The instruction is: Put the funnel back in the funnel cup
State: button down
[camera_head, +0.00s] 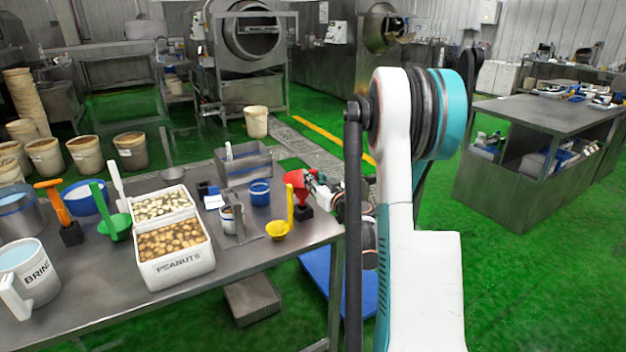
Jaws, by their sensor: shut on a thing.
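A red funnel (295,179) is at the right end of the steel table, above the tabletop. My gripper (311,183) is at the right side of the funnel and is shut on it. My arm reaches in from the right. A small black holder (303,212) stands on the table just below the funnel; I cannot tell whether they touch. A blue cup (260,190) stands left of the funnel. I cannot tell for sure which of these is the funnel cup.
A yellow ladle (278,231) lies in front of the holder. A grey metal tray (243,165) stands behind the blue cup. A white peanut bin (177,265), a green ladle (117,226) and a brine jug (27,272) are further left. The table's right edge is close to my gripper.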

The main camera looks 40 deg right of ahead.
aim_at(313, 169)
jog(key=shift+f, duration=2.15)
jog(key=c, duration=1.4)
grip_release()
notch_tip(313, 169, up, 10)
jog(key=shift+f, duration=0.1)
